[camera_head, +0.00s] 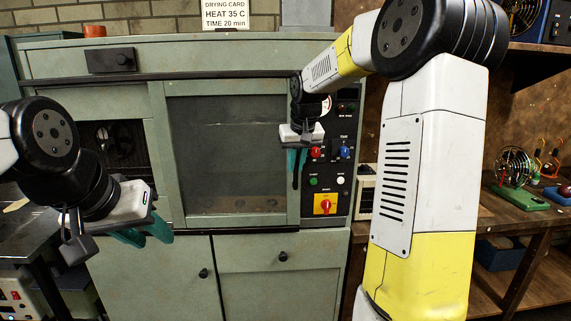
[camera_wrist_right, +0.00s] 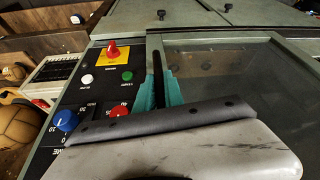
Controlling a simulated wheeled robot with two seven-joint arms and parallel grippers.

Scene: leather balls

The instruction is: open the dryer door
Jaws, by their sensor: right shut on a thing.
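The dryer (camera_head: 220,53) is a grey-green cabinet in the middle of the head view. Its door (camera_head: 230,150) has a dark glass pane in a green frame and looks shut; the pane also shows in the right wrist view (camera_wrist_right: 230,80). A dark upright handle (camera_wrist_right: 157,66) stands at the door's edge beside the control panel. My right gripper (camera_head: 297,163) is shut on this handle, with one teal finger on each side of it. My left gripper (camera_head: 146,232) is open and empty at the lower left, in front of the cabinet and apart from it.
The control panel (camera_head: 313,194) with coloured buttons and knobs is right beside the door handle. A drying card (camera_head: 225,15) stands on top. Lower cupboard doors with black knobs are below. A wooden bench (camera_head: 500,222) with gadgets stands at the right, a dark table at the left.

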